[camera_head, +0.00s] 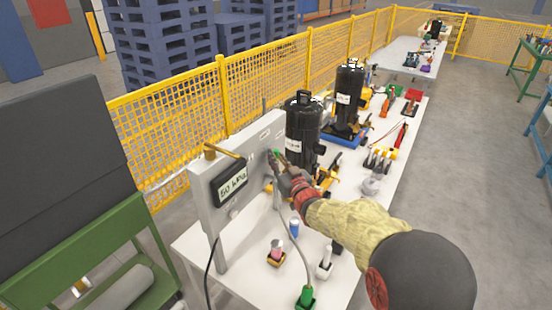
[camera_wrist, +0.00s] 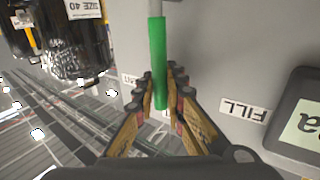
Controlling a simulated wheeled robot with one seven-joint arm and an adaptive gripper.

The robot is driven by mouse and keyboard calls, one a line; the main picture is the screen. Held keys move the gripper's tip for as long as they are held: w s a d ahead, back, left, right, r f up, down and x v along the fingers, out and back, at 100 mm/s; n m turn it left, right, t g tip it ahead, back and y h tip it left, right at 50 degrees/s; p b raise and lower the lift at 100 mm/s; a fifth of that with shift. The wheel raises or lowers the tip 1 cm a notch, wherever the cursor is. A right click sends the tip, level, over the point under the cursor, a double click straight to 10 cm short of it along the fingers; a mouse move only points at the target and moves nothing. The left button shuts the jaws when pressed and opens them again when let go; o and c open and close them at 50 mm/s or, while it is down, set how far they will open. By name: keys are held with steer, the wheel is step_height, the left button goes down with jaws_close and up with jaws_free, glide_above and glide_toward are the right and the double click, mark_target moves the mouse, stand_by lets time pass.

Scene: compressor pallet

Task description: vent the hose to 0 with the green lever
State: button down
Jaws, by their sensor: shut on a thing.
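The green lever (camera_wrist: 158,55) sticks out in front of the grey panel in the wrist view. My gripper (camera_wrist: 160,92) is shut on the lever, with a finger on each side of its end. In the head view my gripper (camera_head: 280,168) is at the panel's face (camera_head: 204,212), and only a bit of green shows there. The gauge display (camera_head: 232,185) reads what looks like 50 kPa; the first digit is hard to read. A thin hose (camera_head: 303,255) hangs from the panel to a green fitting (camera_head: 306,297) at the table's front.
A FILL label (camera_wrist: 243,110) is beside the lever; another label is partly hidden by a finger. Black compressors (camera_head: 303,130) stand behind my gripper. Small bottles (camera_head: 277,252) and tools crowd the white table (camera_head: 243,285). A yellow fence (camera_head: 170,125) runs behind.

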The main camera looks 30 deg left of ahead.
steer(key=shift+w+r+p, duration=0.1)
steer(key=shift+w+p, duration=0.1)
steer(key=shift+p, duration=0.25)
steer(key=shift+w+r+m+p, duration=0.1)
steer(key=shift+w+m+p, duration=0.35)
steer(key=shift+p, duration=0.4)
steer(key=w+m+g+h+p, duration=0.1)
steer(key=p, duration=0.2)
steer(key=shift+w+d+p, duration=0.1)
steer(key=shift+d+p, duration=0.05)
steer(key=shift+p, duration=0.2)
steer(key=w+m+g+p, duration=0.1)
steer(key=p, duration=0.2)
steer(key=w+f+m+p, duration=0.1)
steer(key=p, duration=0.3)
steer(key=shift+d+g+h, duration=0.1)
steer(key=shift+g+h, duration=0.3)
steer(key=shift+w+d+f+m+g+h+p, duration=0.15)
steer(key=shift+w+f+m+g+p, duration=0.55)
steer(key=shift+p, duration=2.5)
steer(key=shift+w+a+f+m+g+h+p, duration=0.1)
steer(key=shift+w+f+m+g+h+p, duration=0.35)
steer(key=shift+p, duration=2.75)
steer(key=shift+w+f+m, duration=0.3)
